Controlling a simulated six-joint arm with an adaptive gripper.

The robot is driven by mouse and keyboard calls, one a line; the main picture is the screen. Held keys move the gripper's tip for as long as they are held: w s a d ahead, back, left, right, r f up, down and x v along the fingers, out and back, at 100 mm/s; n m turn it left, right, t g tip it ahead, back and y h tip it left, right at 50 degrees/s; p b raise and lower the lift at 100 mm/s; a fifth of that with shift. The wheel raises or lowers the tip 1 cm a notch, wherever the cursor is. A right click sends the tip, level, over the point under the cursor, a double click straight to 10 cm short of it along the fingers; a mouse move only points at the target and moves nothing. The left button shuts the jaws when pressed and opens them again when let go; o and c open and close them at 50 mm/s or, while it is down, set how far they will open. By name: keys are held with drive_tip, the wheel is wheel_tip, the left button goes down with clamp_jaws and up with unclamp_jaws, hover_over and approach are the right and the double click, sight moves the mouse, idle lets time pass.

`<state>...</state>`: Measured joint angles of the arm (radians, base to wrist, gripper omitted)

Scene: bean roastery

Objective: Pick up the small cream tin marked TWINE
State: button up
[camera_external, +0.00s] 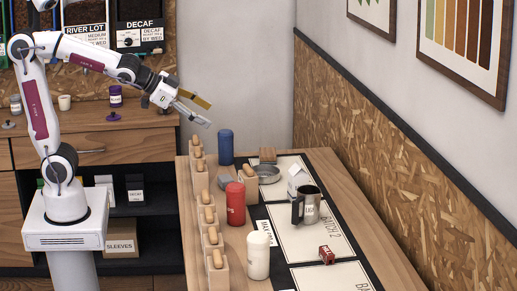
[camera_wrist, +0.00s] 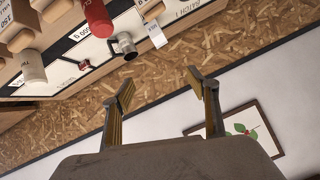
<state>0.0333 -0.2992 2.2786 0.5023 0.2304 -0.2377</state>
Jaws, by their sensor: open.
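I cannot read the word TWINE on anything in either view. A small grayish tin with a pale label (camera_external: 15,104) stands on the back counter at the far left, and a small plain cream cup or tin (camera_external: 64,102) stands to its right. A larger cream canister (camera_external: 258,255) stands near the front of the table; it also shows in the wrist view (camera_wrist: 33,68). My gripper (camera_external: 204,113) is open and empty, raised in the air above the table's far left end. Its spread fingers also show in the wrist view (camera_wrist: 160,86).
A red canister (camera_external: 235,204), blue canister (camera_external: 225,147), metal mug (camera_external: 308,205), white carton (camera_external: 297,180) and small red box (camera_external: 327,255) stand on the table. Wooden blocks with scoops (camera_external: 209,215) line its left edge. A purple jar (camera_external: 115,97) is on the back counter (camera_external: 90,146).

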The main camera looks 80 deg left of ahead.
drive_tip(key=w+d+f+m+t+h, duration=0.15)
drive_tip(key=w+d+m+h, duration=0.6)
drive_tip(key=w+d, duration=0.8)
drive_tip(key=m+g+h, duration=0.6)
drive_tip(key=g+h, duration=0.2)
drive_tip(key=g, duration=0.2)
approach(251, 235)
drive_tip(key=w+d+r, duration=0.2)
drive_tip(key=d, duration=0.1)
drive_tip(key=shift+r, duration=0.1)
wheel_tip(251, 235, down, 8)
drive_tip(key=shift+f, duration=0.1)
drive_tip(key=shift+w+d+f, duration=0.1)
drive_tip(key=shift+w+d, duration=0.05)
drive_tip(key=shift+d, duration=0.4)
